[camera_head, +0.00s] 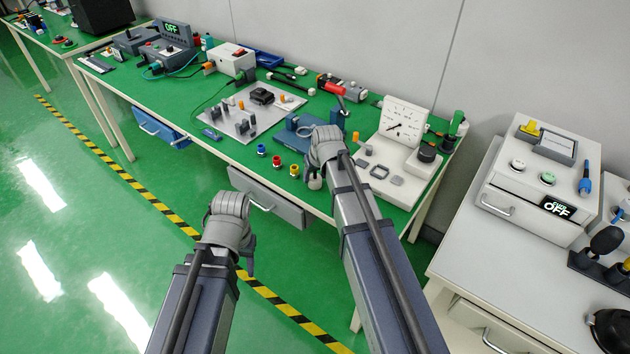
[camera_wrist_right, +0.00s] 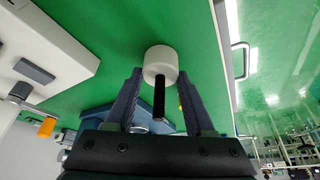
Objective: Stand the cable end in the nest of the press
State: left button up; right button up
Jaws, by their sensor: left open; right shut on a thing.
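My right gripper (camera_head: 318,170) is over the front edge of the green bench. It is shut on a piece with a white cylindrical head (camera_wrist_right: 160,62) and a dark stem (camera_wrist_right: 159,98), which I take to be the cable end. The white head also shows below the gripper in the head view (camera_head: 315,183). The blue press (camera_head: 290,136) stands just behind this gripper; its nest is hidden or too small to make out. A red-handled lever (camera_head: 329,85) rises behind it. My left gripper (camera_head: 249,262) is open and empty, low over the floor before the bench.
A white fixture with an upright dial plate (camera_head: 402,122) stands right of the press. A grey plate with pegs (camera_head: 243,118) lies to its left. A grey drawer (camera_head: 268,200) is below.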

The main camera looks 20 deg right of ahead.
grip_shut()
jog(key=shift+r, duration=0.15)
notch_tip(320, 180, up, 10)
jog(key=p, duration=1)
